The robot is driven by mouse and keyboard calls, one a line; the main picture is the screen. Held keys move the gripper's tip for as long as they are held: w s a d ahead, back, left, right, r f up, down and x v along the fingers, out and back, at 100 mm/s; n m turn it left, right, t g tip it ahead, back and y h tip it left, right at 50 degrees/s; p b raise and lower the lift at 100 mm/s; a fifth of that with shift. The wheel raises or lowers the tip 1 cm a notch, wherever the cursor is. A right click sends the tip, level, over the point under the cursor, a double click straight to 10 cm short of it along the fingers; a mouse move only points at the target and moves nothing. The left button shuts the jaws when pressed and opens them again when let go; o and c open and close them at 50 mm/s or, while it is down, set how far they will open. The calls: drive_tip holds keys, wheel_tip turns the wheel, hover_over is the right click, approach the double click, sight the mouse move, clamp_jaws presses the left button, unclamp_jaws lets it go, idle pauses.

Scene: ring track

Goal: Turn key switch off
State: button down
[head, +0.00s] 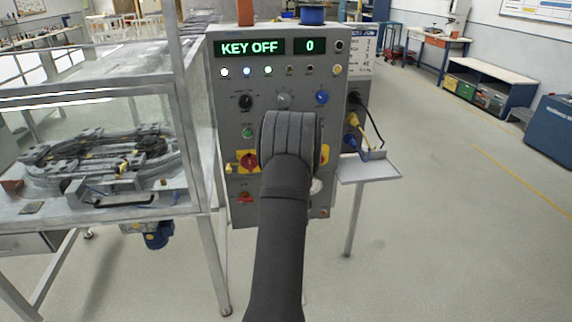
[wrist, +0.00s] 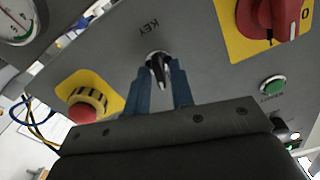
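The key switch (wrist: 158,60), under an upside-down KEY label, shows in the wrist view with a dark key in it. My gripper (wrist: 160,72) has its two blue fingers on either side of the key. Gaps show between the key and the fingers, so the gripper looks open around it, not clamped. In the head view my dark arm covers the key switch and the fingers. The grey control panel (head: 225,75) has a display (head: 249,47) reading KEY OFF and a second display (head: 310,46) reading 0.
Near the key are a red rotary switch (wrist: 270,15) on a yellow plate, a red emergency button (wrist: 82,113) and a green button (wrist: 272,86). A glass-walled track case (head: 95,150) stands left. A small shelf (head: 369,169) juts out right of the panel.

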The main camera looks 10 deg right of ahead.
drive_tip(key=shift+n, duration=1.7)
drive_tip(key=c, duration=1.5)
unclamp_jaws()
drive_tip(key=shift+c, duration=0.2)
drive_tip(key=shift+s, duration=0.15)
drive_tip(key=s, duration=1.7)
drive_tip(key=w, duration=1.7)
drive_tip(key=shift+w, duration=0.15)
